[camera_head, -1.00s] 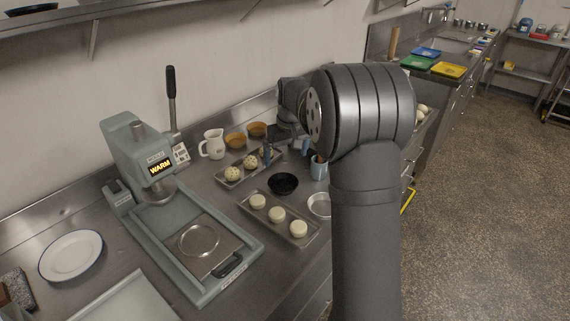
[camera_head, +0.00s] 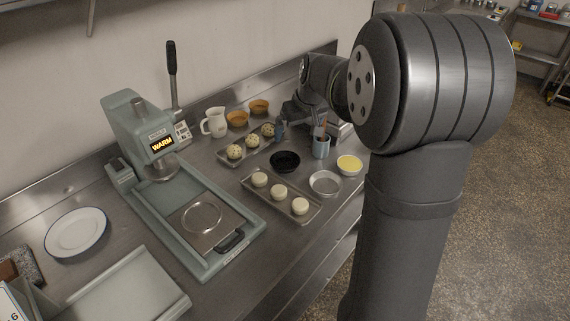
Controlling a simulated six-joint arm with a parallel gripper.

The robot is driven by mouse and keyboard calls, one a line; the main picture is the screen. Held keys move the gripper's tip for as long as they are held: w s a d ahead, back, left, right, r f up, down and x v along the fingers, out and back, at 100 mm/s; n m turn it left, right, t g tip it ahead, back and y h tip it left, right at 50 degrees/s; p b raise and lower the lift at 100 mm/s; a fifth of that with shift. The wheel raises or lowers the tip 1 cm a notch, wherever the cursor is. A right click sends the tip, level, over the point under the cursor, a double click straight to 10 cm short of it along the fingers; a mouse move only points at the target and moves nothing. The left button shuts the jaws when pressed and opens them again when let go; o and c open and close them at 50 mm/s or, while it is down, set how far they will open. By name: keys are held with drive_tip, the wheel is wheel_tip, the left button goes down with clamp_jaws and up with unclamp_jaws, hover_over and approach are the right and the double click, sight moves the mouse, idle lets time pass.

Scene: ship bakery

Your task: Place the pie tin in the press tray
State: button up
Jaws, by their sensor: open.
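A shallow, silver, round pie tin (camera_head: 324,183) lies empty on the steel counter, right of the dough tray. The grey-green press (camera_head: 150,140) stands at the left with its lever up and its display reading WARM. Its press tray (camera_head: 190,240) extends toward the front, with a round ring on its plate and a dark handle at the end. My gripper (camera_head: 298,130) is open, at the back right of the counter, behind and apart from the pie tin. My arm and the utensil cup partly hide it, and its fingertips are small in view.
A dark round tin (camera_head: 285,161) and a tray of pale dough rounds (camera_head: 253,190) lie between the press and pie tin. A tray of speckled balls (camera_head: 228,160) and a jug (camera_head: 215,124) are behind.

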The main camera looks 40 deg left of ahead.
approach(284, 163)
drive_tip(key=shift+w+d+f, duration=0.1)
drive_tip(key=shift+d+f, duration=0.1)
drive_tip(key=shift+f, duration=0.1)
drive_tip(key=shift+a+x, duration=0.15)
drive_tip(key=shift+x, duration=1.4)
drive_tip(key=shift+a+x, duration=0.1)
drive_tip(key=shift+x, duration=1.4)
drive_tip(key=shift+r, duration=0.15)
drive_tip(key=c, duration=0.7)
drive_tip(key=shift+c, duration=0.3)
